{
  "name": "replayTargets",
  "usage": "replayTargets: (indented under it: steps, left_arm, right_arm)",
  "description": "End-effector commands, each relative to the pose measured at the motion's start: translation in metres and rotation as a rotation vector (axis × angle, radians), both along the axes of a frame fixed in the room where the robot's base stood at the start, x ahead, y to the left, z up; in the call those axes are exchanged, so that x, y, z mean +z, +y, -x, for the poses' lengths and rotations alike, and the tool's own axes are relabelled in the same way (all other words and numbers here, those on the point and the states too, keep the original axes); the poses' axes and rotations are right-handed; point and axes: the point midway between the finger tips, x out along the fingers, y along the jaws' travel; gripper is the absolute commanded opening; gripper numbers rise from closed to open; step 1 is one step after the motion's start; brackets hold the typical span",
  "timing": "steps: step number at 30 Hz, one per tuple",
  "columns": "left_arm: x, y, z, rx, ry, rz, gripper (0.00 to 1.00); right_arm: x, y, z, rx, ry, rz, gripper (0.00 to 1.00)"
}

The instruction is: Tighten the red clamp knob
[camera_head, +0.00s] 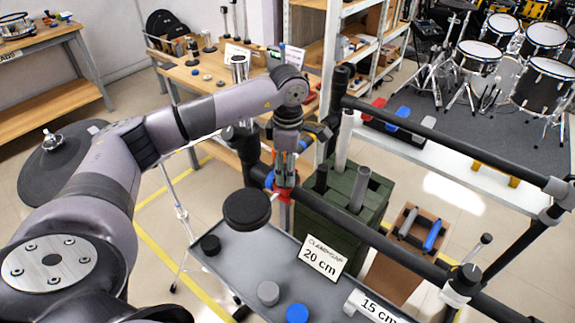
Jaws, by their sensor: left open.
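The red clamp knob (283,193) sits at the black horizontal rail (400,240), left of the picture's middle. My left arm reaches in from the left and bends down over the rail. My left gripper (284,178) points down at the knob and is open, with its fingers close above or around it. The gripper hides part of the knob, so I cannot tell whether they touch. My right gripper does not show.
Below the rail is a grey tray (235,278) with a blue cap (297,313), a grey cap (268,292) and a "20 cm" card (324,257). A black round pad (246,208) stands left of the knob. A green crate (335,215) stands behind the rail.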

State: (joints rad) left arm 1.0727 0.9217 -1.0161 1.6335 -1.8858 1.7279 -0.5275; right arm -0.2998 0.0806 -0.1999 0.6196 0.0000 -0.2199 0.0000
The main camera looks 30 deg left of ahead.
Motion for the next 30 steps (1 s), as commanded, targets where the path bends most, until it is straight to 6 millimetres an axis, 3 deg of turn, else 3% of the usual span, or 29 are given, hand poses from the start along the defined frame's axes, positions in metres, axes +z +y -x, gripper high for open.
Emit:
replayTargets:
  steps: [5,15,21,30]
  left_arm:
    - [0.011,0.000,0.000,0.000,-0.001,0.000,0.54]
    - [0.080,-0.002,0.000,-0.001,-0.005,0.001,0.54]
    - [0.110,-0.003,0.001,0.000,-0.002,0.001,0.54]
    - [0.120,-0.003,0.002,0.000,0.000,0.000,0.54]
  right_arm:
    - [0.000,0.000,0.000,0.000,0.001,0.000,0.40]
    - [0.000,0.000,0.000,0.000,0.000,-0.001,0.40]
    - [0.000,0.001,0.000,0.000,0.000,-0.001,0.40]
    - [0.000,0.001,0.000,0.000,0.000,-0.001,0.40]
